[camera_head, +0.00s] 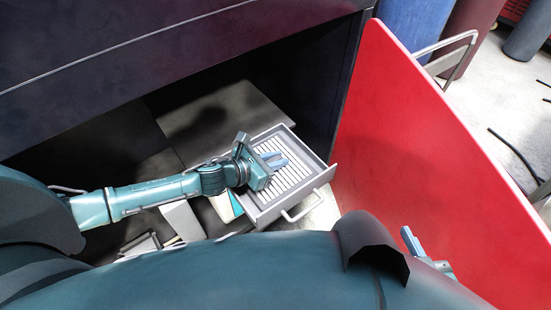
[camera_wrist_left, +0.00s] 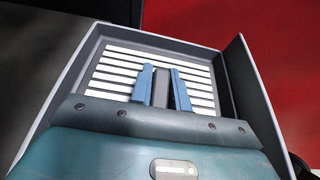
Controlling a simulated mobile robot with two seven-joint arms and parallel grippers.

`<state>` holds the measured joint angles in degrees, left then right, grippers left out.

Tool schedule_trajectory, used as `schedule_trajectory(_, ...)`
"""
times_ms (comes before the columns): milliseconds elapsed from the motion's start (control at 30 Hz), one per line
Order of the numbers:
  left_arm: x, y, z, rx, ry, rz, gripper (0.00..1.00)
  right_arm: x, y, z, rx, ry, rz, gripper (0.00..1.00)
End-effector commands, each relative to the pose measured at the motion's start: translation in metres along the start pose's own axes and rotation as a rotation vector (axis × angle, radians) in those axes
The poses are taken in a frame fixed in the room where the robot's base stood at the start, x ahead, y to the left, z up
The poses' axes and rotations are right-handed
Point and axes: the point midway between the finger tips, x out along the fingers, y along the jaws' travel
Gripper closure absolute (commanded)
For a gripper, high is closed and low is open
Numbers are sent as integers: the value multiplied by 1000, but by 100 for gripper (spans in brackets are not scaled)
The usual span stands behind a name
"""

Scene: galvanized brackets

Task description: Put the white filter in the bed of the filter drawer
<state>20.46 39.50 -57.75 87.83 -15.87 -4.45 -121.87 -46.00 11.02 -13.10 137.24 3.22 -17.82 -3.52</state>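The filter drawer (camera_head: 318,183) is a grey tray with a bar handle, pulled out below the dark cabinet. The white filter (camera_head: 292,177), a slatted white panel, lies within the drawer walls and looks about level; its slats fill the bed in the left wrist view (camera_wrist_left: 202,83). My left gripper (camera_head: 274,161) points down over its middle. In the left wrist view the blue fingers (camera_wrist_left: 162,88) stand on both sides of a grey upright piece on the filter and seem to press it. My right gripper (camera_head: 428,256) is partly hidden by my body, its fingers apart and empty.
The dark cabinet (camera_head: 120,70) overhangs the drawer from behind. A large red panel (camera_head: 420,140) stands close on the drawer's right. Grey parts (camera_head: 183,221) lie left of the drawer under my left arm. Blue and dark red cylinders (camera_head: 415,22) stand at the back right.

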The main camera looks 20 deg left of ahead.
Motion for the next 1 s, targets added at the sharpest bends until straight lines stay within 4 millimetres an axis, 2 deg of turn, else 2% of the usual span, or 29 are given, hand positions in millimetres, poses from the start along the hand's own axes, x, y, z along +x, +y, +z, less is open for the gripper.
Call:
schedule_trajectory(33,0,0,0,0,0,0,78,0,0,0,0,-2,-1,64)
schedule_trajectory(233,0,0,0,0,0,0,62,0,-1,0,0,-3,-2,64)
schedule_trajectory(567,-4,0,4,0,1,0,62,-1,-1,-6,7,6,-3,64)
schedule_trajectory(667,-18,0,2,-1,4,0,62,-2,-1,-10,10,16,-2,64)
schedule_trajectory(1000,-92,0,2,-1,5,0,62,-8,3,-18,28,24,10,64)
